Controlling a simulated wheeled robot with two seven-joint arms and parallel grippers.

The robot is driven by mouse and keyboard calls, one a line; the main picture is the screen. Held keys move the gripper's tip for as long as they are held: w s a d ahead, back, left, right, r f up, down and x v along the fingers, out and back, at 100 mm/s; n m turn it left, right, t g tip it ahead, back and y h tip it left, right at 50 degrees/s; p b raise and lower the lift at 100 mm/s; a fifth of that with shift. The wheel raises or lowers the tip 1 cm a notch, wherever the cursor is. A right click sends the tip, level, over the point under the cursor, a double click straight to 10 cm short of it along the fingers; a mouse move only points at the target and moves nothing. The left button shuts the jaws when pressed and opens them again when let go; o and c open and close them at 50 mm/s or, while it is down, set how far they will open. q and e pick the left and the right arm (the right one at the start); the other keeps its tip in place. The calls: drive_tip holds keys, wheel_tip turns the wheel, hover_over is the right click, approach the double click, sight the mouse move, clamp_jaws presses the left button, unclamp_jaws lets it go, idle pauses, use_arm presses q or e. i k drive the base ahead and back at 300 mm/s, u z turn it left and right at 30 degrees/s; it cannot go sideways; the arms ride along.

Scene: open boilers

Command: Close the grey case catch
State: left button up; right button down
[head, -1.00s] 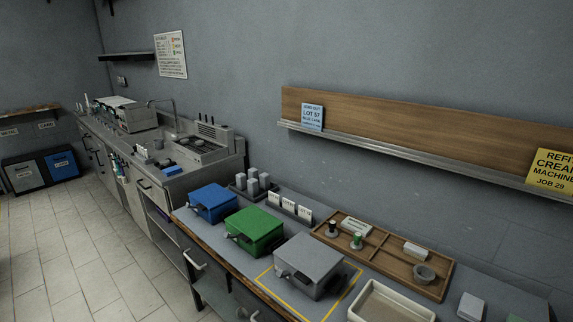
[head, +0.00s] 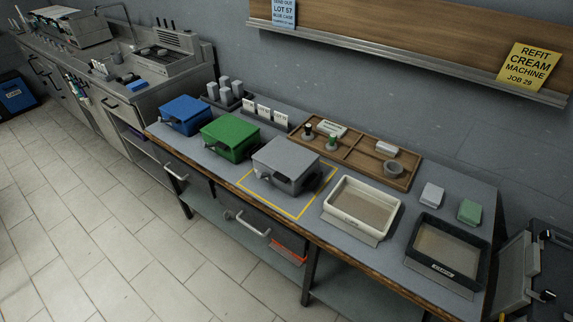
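The grey case (head: 286,164) sits on the bench inside a yellow outlined square (head: 243,185). Its lid looks down. A dark catch or handle part (head: 264,173) shows low on its front, too small to tell whether it is open or closed. Neither of my grippers is in view.
A green case (head: 231,138) and a blue case (head: 185,114) stand left of the grey one. A cream tray (head: 327,205) and a black tray (head: 414,245) stand to the right. A wooden divided tray (head: 345,152) lies behind. The floor (head: 130,220) in front is clear.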

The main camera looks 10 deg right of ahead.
sight(260, 175)
drive_tip(key=k, duration=0.5)
drive_tip(key=z, duration=0.75)
drive_tip(key=i, duration=0.8)
drive_tip(key=z, duration=0.15)
